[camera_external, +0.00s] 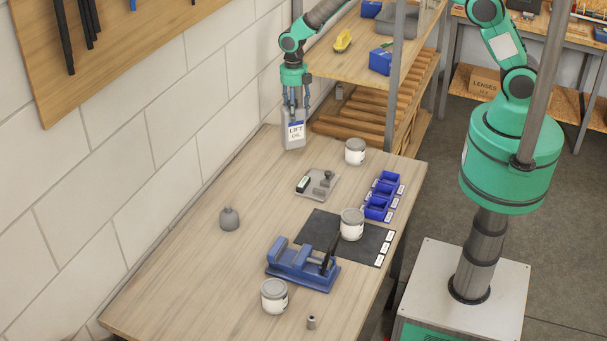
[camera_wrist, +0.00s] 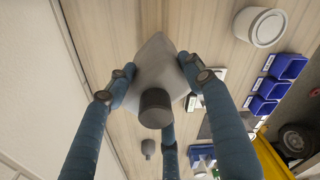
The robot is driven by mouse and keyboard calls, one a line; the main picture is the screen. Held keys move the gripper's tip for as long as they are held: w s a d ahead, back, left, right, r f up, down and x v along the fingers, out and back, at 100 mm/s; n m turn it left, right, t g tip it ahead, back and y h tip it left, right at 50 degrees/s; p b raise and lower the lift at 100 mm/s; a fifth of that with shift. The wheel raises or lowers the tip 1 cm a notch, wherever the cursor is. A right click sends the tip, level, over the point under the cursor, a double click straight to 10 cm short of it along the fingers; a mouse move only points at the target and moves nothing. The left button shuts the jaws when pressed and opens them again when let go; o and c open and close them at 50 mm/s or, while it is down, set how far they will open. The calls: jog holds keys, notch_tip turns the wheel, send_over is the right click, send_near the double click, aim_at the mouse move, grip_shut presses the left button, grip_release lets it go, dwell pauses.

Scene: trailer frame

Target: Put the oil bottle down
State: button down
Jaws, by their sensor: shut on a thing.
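The oil bottle (camera_external: 293,138) is grey with a white and blue label reading "LIFT OIL". It is upright at the far left end of the wooden workbench (camera_external: 185,225), close to the wall. I cannot tell whether its base touches the bench. My gripper (camera_external: 295,105) is above the bottle, its fingers shut around the upper part. In the wrist view, the blue fingers of my gripper (camera_wrist: 157,85) close on the sides of the grey bottle (camera_wrist: 154,53), with its dark cap (camera_wrist: 155,108) towards the camera.
A white tin (camera_external: 355,152) and a small grey tray (camera_external: 317,184) stand near the bottle. Blue bins (camera_external: 377,207), a black mat (camera_external: 318,236), a blue vise (camera_external: 302,268) and a grey flask (camera_external: 229,219) are farther forward. A shelf rack (camera_external: 345,68) stands behind. The bench's left middle is mostly clear.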

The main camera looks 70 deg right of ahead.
aim_at(286, 110)
jog(key=shift+w+a+f, duration=0.1)
jog(key=shift+w+a, duration=0.1)
jog(key=shift+w, duration=1.55)
jog(key=shift+f+p, duration=0.7)
jog(key=shift+f, duration=1.15)
jog(key=c, duration=0.7)
grip_release()
jog(key=shift+s, duration=0.1)
